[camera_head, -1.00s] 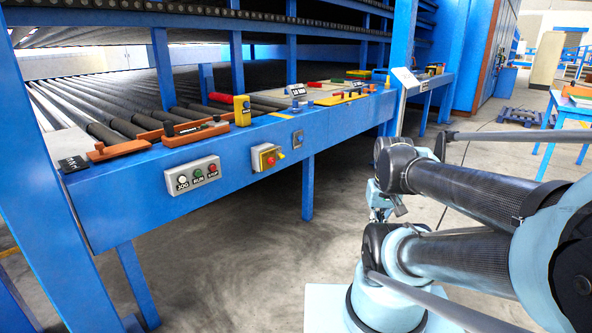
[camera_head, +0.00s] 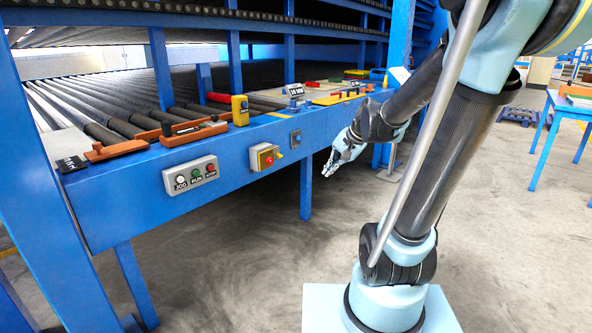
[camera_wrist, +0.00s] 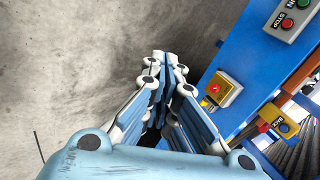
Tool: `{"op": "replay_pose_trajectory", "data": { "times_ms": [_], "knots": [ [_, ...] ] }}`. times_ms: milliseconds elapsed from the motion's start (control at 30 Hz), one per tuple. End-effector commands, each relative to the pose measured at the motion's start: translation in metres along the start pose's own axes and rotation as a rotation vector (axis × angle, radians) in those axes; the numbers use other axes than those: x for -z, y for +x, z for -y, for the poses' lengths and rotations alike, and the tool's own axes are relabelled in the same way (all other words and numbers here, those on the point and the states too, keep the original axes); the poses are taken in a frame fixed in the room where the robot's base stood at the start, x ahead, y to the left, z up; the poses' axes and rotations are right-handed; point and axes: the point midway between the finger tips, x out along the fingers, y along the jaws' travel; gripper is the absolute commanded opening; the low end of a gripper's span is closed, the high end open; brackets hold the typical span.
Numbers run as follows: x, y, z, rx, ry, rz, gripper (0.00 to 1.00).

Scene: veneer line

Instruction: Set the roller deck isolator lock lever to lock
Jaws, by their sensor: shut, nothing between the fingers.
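A grey box with a yellow face and a red part (camera_head: 264,157), which looks like the isolator, is mounted on the front of the blue roller deck beam (camera_head: 232,163). The box also shows in the wrist view (camera_wrist: 220,89), right of my fingers. My gripper (camera_head: 328,171) is in the air in front of the beam, to the right of the box and apart from it. In the wrist view my gripper (camera_wrist: 166,60) has its fingers together with nothing between them.
A yellow device (camera_head: 240,110) and orange-brown tools (camera_head: 117,150) lie on top. The floor (camera_head: 250,250) in front is clear.

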Motion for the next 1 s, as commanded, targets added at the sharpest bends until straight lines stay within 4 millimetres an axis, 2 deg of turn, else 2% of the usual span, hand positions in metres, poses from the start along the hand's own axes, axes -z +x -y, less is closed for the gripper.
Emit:
{"op": "replay_pose_trajectory", "data": {
  "times_ms": [33,200,500,800,1000],
  "knots": [
    [0.011,0.006,0.012,0.027,0.034,0.003,0.0],
    [0.044,0.027,0.051,0.124,0.167,0.021,0.0],
    [0.1,0.071,0.11,0.289,0.408,0.077,0.0],
    [0.153,0.123,0.154,0.441,0.654,0.164,0.0],
    [0.185,0.163,0.175,0.534,0.821,0.238,0.0]
  ]
}}
